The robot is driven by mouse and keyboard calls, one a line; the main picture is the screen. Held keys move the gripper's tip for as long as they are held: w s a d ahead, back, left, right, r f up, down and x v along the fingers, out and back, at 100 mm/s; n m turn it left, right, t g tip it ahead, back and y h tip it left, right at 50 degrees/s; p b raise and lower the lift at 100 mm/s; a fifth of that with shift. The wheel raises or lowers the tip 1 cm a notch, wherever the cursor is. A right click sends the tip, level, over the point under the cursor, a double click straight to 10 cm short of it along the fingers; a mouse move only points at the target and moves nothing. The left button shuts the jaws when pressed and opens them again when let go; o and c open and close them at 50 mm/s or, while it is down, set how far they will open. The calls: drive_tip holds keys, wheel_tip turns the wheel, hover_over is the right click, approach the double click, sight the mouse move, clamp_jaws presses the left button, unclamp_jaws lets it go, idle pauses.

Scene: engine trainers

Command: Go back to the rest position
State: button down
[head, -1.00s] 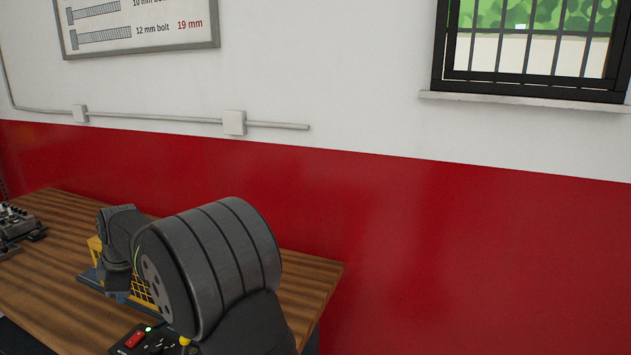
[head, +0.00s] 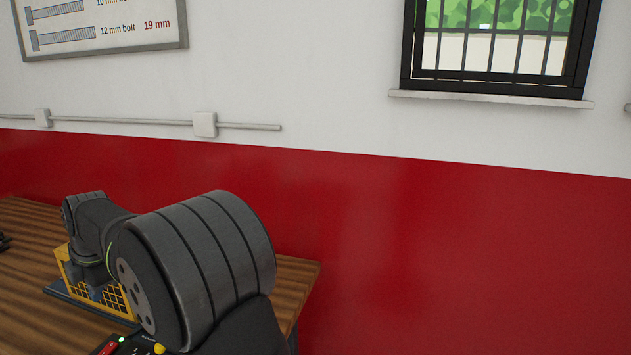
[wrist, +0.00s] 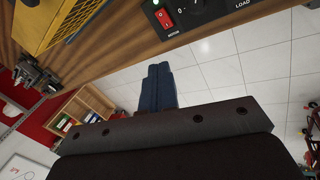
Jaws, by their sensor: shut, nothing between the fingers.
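My gripper (wrist: 159,72) shows in the wrist view as two dark blue fingers pressed together, shut with nothing between them. It points out past the edge of the wooden bench (wrist: 125,62), over the tiled floor, and appears apart from everything. In the head view my own dark grey arm covers the lower middle of the picture, and I cannot make out the gripper there.
A yellow mesh guard (head: 88,280) on a blue base stands on the bench (head: 30,260), partly hidden by my arm. A control panel with a red switch (wrist: 164,18) is at the bench edge. A shelf (wrist: 80,115) stands beyond. The red wall (head: 430,240) is behind.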

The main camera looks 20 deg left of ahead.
drive_tip(key=c, duration=0.8)
unclamp_jaws()
drive_tip(key=o, duration=0.8)
drive_tip(key=w+d+r+n, duration=0.1)
drive_tip(key=w+d+r, duration=0.1)
drive_tip(key=w+d, duration=0.2)
drive_tip(key=shift+w+d+r+g, duration=0.2)
drive_tip(key=shift+w+d+g, duration=0.1)
drive_tip(key=shift+d, duration=0.75)
drive_tip(key=w+d+r+n+g, duration=0.1)
drive_tip(key=w+d+r, duration=0.1)
drive_tip(key=d, duration=0.4)
drive_tip(key=w+d+r+n+g, duration=0.1)
drive_tip(key=w+d+r+n, duration=0.15)
drive_tip(key=d, duration=0.35)
drive_tip(key=x, duration=0.9)
drive_tip(key=shift+f+m, duration=0.3)
drive_tip(key=shift+m, duration=0.05)
drive_tip(key=shift+r, duration=0.1)
drive_tip(key=v, duration=0.9)
drive_tip(key=shift+d+r, duration=0.15)
drive_tip(key=shift+r, duration=0.25)
